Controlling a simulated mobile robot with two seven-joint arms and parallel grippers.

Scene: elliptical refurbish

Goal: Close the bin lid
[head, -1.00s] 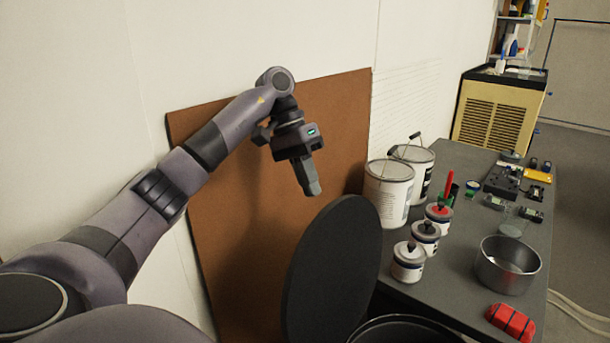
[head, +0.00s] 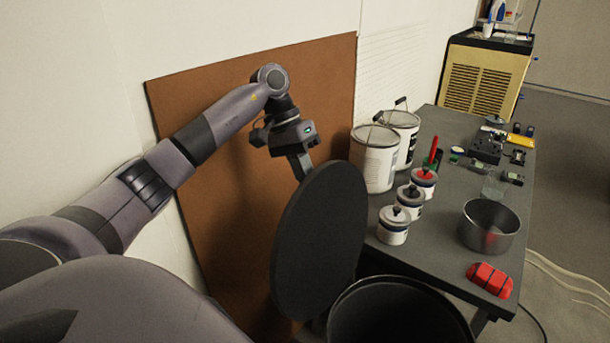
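The black round bin lid (head: 320,240) stands open, nearly upright, at the left of the bin. The black bin (head: 395,315) is at the bottom of the head view, its mouth open and its lower part out of frame. My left gripper (head: 301,170) points down just behind the top edge of the lid. The lid hides its fingertips, so I cannot tell whether it is open or shut, or whether it touches the lid. My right gripper is not in view.
A grey table (head: 440,240) stands right of the bin, holding paint cans (head: 376,158), small jars (head: 393,225), a metal pot (head: 489,226) and a red block (head: 490,279). A brown board (head: 235,170) leans on the wall behind my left arm.

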